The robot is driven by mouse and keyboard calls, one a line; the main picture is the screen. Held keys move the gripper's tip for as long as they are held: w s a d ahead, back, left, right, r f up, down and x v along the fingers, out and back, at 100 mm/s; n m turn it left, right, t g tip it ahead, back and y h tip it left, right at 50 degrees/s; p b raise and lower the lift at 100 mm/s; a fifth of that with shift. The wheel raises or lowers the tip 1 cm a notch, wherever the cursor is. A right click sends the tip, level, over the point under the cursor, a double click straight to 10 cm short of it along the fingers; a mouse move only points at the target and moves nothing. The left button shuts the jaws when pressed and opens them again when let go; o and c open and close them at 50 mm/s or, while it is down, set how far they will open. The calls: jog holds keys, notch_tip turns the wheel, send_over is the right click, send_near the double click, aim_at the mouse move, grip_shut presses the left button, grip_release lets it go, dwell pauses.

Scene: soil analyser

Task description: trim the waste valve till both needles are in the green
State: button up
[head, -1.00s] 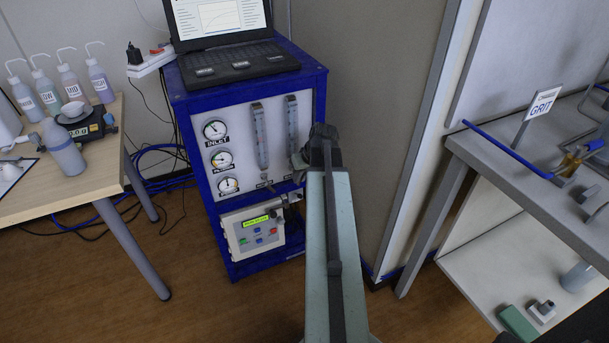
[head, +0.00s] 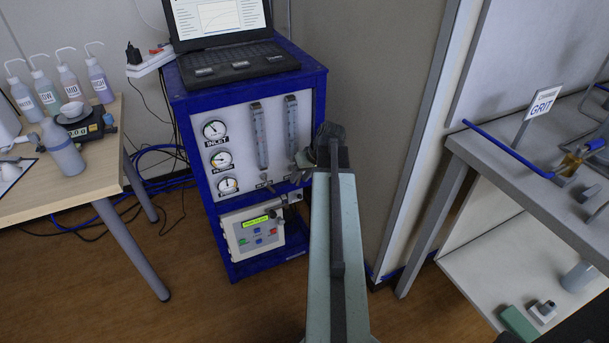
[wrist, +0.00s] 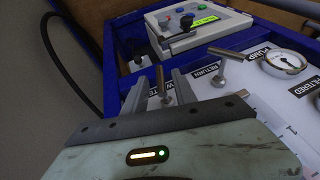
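The blue analyser cabinet's white panel (head: 240,125) carries an INLET gauge (head: 215,130), a middle gauge (head: 221,160) and a bottom gauge (head: 228,185). The INLET needle points up-left and the bottom needle about straight up; I cannot tell which colour bands they are in. In the wrist view the panel is upside down. The waste valve (wrist: 160,80), by the partly hidden WASTE label, stands between the two fingers of my gripper (wrist: 159,90). The fingers look apart, with gaps beside the handle. The return valve (wrist: 228,60) has a silver T-handle and stands right of them.
Two flow tubes, left (head: 260,135) and right (head: 292,125), rise close to my gripper. A controller box (head: 252,232) with a lit display sits below the panel. A laptop (head: 228,50) is on top. A grey partition (head: 385,120) stands close to the right.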

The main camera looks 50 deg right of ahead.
jog(key=p+v, duration=0.6)
jog(key=v, duration=0.1)
jog(key=shift+s+r+p, duration=0.15)
jog(key=shift+r+p, duration=0.15)
jog(key=shift+p, duration=0.05)
